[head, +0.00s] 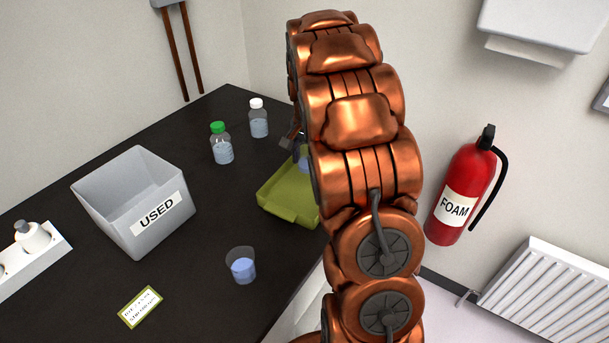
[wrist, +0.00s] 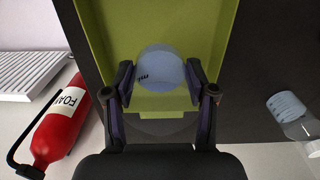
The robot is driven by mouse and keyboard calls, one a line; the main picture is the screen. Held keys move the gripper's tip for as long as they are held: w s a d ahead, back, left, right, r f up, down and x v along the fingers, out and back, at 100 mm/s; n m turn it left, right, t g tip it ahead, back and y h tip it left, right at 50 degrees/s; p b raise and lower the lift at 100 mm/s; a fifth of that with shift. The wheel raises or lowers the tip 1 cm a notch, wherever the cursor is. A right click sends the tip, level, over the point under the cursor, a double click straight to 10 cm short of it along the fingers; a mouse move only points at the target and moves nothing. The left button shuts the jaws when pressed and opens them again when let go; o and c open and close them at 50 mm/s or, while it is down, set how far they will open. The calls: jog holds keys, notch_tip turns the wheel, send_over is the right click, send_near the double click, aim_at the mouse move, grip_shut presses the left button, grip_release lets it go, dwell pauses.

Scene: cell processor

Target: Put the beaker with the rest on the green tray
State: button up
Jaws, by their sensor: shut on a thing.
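My gripper (wrist: 160,84) is shut on a clear beaker with pale blue liquid (wrist: 160,66), one finger on each side of it. The held beaker is over the green tray (wrist: 210,30). I cannot tell whether it touches the tray floor. In the head view the green tray (head: 280,205) lies at the table's right edge, partly hidden by my arm. The held beaker (head: 304,162) shows only in part beside the arm there. Another beaker with blue liquid (head: 242,267) stands upright on the dark table, nearer the front and away from the tray.
A grey bin marked USED (head: 120,205) stands on the table's left. A green-capped bottle (head: 222,148) and a white-capped bottle (head: 259,122) stand behind the tray. A small label card (head: 140,306) lies at the front. A red fire extinguisher (head: 463,190) is right of my arm.

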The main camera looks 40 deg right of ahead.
aim_at(308, 187)
notch_tip(308, 187, down, 2)
jog(key=shift+f+p, duration=0.1)
jog(key=shift+p, duration=0.2)
notch_tip(308, 187, down, 4)
jog(key=shift+s+r+p, duration=0.15)
jog(key=shift+r+p, duration=0.05)
jog(key=shift+p, duration=0.5)
jog(key=shift+f, duration=0.55)
jog(key=shift+f, duration=0.2)
jog(key=o, duration=1.3)
jog(key=shift+r, duration=0.15)
notch_tip(308, 187, up, 12)
jog(key=b, duration=0.3)
jog(key=shift+b, duration=0.3)
jog(key=shift+r, duration=0.15)
